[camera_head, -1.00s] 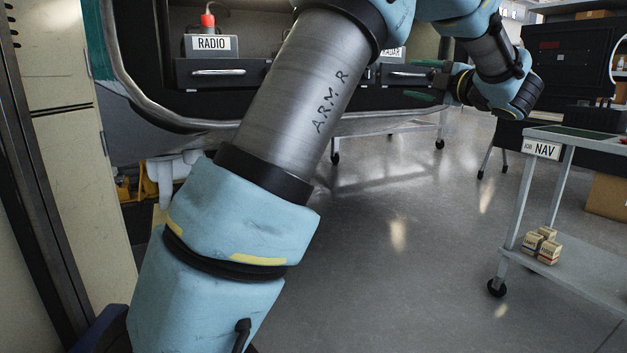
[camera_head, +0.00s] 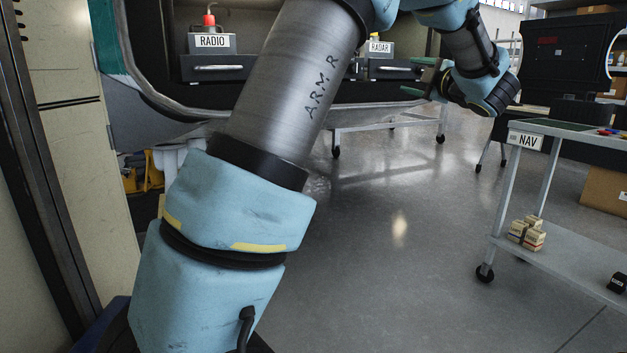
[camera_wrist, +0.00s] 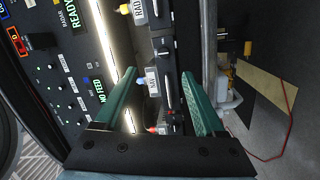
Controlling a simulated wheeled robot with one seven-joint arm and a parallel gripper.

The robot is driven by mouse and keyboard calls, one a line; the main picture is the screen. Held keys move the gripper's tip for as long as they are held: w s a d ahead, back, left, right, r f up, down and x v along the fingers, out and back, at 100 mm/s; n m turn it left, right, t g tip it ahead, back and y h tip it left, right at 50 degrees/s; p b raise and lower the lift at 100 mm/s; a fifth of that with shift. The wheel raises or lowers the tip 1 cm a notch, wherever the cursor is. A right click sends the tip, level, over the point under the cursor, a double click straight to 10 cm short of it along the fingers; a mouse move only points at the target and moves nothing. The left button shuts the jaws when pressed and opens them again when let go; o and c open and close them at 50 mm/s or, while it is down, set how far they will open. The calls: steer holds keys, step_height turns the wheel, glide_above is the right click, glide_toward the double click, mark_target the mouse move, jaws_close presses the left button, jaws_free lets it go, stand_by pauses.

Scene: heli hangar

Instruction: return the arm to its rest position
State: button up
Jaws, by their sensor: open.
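My gripper (camera_head: 428,80) shows in the head view at the upper right, in front of the helicopter bay's lower edge. Its green fingers point left, near the RADAR drawer. In the wrist view, my gripper (camera_wrist: 165,105) has its two green fingers spread apart with nothing between them. Beyond them are the drawer fronts and a panel with lit labels (camera_wrist: 75,75). My blue and grey arm, marked ARM R, crosses the head view from lower left to top and hides part of the bay.
The RADIO drawer (camera_head: 217,68) and RADAR drawer (camera_head: 395,70) sit in the bay. A cart labelled NAV (camera_head: 560,128) stands at right, with small boxes (camera_head: 527,234) on its lower shelf. A beige cabinet (camera_head: 75,120) is at left. The floor (camera_head: 400,260) between is clear.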

steer(key=w+a+f+m+g+h, duration=0.3)
steer(key=a+f+m+h, duration=0.5)
steer(key=f+m, duration=0.25)
steer(key=s+a+f+m+g, duration=0.4)
steer(key=s+a+f+m, duration=0.15)
steer(key=f, duration=0.25)
steer(key=s+a+f+m+g+y, duration=0.1)
steer(key=s+a+f+g, duration=0.2)
steer(key=s+a+f, duration=0.4)
steer(key=s+a+f+m+g, duration=0.1)
steer(key=s+a+f+g, duration=0.2)
steer(key=s, duration=0.5)
steer(key=s+a+f+m+g+y, duration=0.1)
steer(key=s+a+f+g, duration=0.25)
steer(key=s+a, duration=0.4)
step_height(320, 180, up, 30)
steer(key=p, duration=2.9)
steer(key=shift+s+d+f+m+p, duration=0.2)
steer(key=shift+d+f+m+p, duration=0.05)
steer(key=shift+d+m+p, duration=0.05)
steer(key=shift+c, duration=0.2)
